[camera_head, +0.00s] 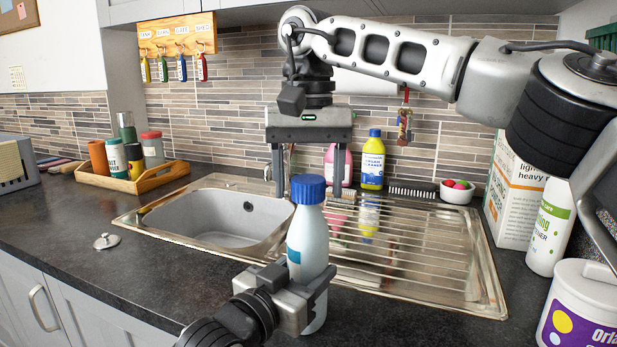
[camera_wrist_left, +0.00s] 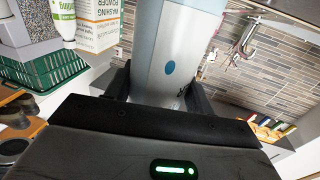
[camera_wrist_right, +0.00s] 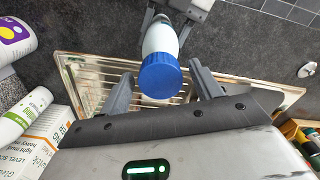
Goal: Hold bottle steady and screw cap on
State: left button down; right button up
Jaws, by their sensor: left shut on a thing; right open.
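The bottle (camera_head: 309,240) is pale blue-white and stands upright in front of the sink, with the blue cap (camera_head: 308,189) sitting on its top. My left gripper (camera_head: 312,290) is shut on the bottle's lower body; the bottle body also fills the middle of the left wrist view (camera_wrist_left: 172,50). My right gripper (camera_head: 308,192) points down with its fingers spread, above and behind the cap in the head view. In the right wrist view the cap (camera_wrist_right: 160,76) shows between and just beyond the open fingers, apart from them. I cannot tell whether the cap is threaded tight.
The sink basin (camera_head: 215,240) and ribbed drainer (camera_head: 420,265) lie behind the bottle. A yellow bottle (camera_head: 372,160) and pink bottle (camera_head: 338,165) stand at the back. A wooden tray (camera_head: 135,182) is left; a box (camera_head: 513,190) and white tub (camera_head: 585,305) are right.

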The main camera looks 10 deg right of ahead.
pick_arm(q)
jog(key=shift+f, duration=0.1)
pick_arm(e)
jog(key=c, duration=1)
jog(key=shift+c, duration=0.2)
